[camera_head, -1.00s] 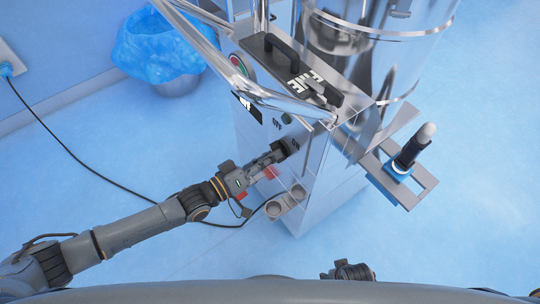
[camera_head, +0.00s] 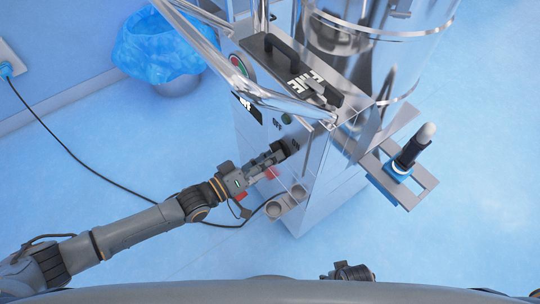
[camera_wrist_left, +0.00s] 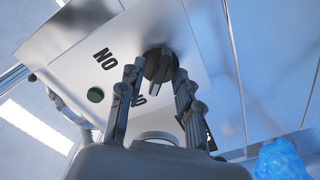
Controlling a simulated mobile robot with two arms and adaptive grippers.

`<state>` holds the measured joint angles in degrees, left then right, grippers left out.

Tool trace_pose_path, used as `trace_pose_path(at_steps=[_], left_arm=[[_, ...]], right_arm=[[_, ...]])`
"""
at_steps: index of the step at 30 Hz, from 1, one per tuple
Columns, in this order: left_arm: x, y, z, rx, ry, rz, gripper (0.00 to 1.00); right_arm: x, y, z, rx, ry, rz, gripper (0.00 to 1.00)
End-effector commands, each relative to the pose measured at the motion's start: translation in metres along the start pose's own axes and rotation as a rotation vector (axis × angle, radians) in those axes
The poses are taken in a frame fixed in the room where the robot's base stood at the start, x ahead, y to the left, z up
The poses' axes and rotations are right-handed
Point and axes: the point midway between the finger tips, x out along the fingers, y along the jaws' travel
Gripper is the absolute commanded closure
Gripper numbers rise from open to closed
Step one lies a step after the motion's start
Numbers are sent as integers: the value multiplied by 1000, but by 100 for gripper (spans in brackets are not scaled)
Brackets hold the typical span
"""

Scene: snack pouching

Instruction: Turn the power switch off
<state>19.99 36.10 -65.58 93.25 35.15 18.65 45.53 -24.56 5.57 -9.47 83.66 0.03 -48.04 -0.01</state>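The power switch is a dark rotary knob (camera_wrist_left: 158,66) on the machine's pale metal panel. My left gripper (camera_wrist_left: 159,72) has its two fingers spread, one on each side of the knob; I cannot tell whether they touch it. An upside-down ON label (camera_wrist_left: 105,58) is beside the knob. Another label is partly hidden behind a finger. In the head view, my left gripper (camera_head: 280,152) reaches from the left to the panel, and the knob is mostly hidden at its tips. An OFF label (camera_head: 277,124) shows above the gripper. My right gripper is not clearly visible.
Small metal cups (camera_head: 275,209) stick out below. A blue-lined bin (camera_head: 160,45) stands at the back left. A black cable (camera_head: 100,177) crosses the floor. Floor to the right is clear.

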Motion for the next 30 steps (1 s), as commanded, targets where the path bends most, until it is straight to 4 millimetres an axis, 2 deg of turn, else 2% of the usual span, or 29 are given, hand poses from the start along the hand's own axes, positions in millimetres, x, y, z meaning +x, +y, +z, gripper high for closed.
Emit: trace_pose_path(at_steps=[5, 12, 18, 22, 30], left_arm=[[-26, -1, 1, 1, -3, -4, 66], [-78, -1, 1, 0, -3, -5, 66], [-108, -1, 0, -1, -2, -3, 66], [-116, 0, 0, 0, -1, -1, 66], [-118, 0, 0, 0, 0, -1, 66]], right_arm=[[0, 1, -2, 0, 4, 1, 43], [-1, 1, -3, 0, 6, 2, 43], [-1, 2, -3, 0, 7, 2, 43], [-1, 2, -3, 0, 7, 3, 43], [-1, 2, -3, 0, 7, 3, 43]])
